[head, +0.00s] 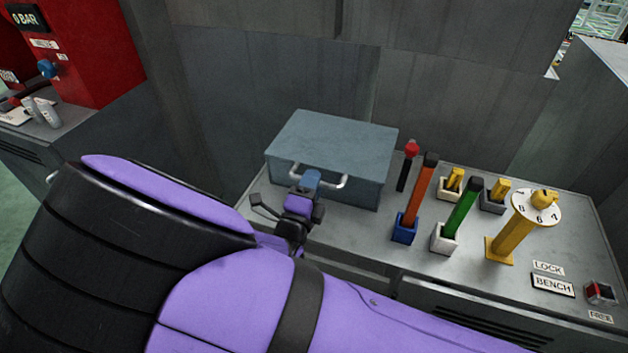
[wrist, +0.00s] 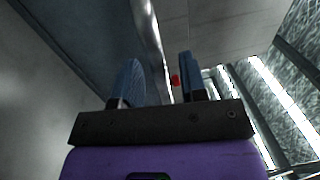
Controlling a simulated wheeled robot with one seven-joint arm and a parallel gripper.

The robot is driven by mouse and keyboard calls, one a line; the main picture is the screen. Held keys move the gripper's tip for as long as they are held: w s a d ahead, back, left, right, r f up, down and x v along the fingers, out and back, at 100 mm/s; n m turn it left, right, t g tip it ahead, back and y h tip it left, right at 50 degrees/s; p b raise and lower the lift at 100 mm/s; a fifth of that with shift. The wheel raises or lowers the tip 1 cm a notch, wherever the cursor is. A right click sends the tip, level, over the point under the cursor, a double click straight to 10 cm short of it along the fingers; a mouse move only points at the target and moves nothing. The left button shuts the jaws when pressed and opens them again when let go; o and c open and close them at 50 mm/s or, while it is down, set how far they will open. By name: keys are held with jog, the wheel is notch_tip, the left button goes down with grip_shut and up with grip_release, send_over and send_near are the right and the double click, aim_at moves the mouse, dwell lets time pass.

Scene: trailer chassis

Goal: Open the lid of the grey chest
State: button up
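The grey chest (head: 330,145) stands on the bench with its flat lid (head: 335,135) down. A pale metal bar handle (head: 333,184) runs along its front. My gripper (head: 311,180) is at the handle, in front of the chest, and covers part of the bar. In the wrist view, the two blue fingers of my gripper (wrist: 160,80) are apart. The handle bar (wrist: 150,35) passes between them, nearer the left finger, with a gap beside the right finger. Whether the bar touches a finger is hard to tell.
Right of the chest on the bench (head: 400,265) stand a red-topped lever (head: 411,150), an orange bar (head: 420,190), a green bar (head: 464,208) and a yellow dial post (head: 510,235). A grey wall (head: 300,90) rises behind. A red panel (head: 85,50) is at far left.

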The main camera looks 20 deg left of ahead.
jog(key=shift+w+r, duration=0.1)
jog(key=shift+w, duration=0.4)
grip_shut()
jog(key=shift+r, duration=0.1)
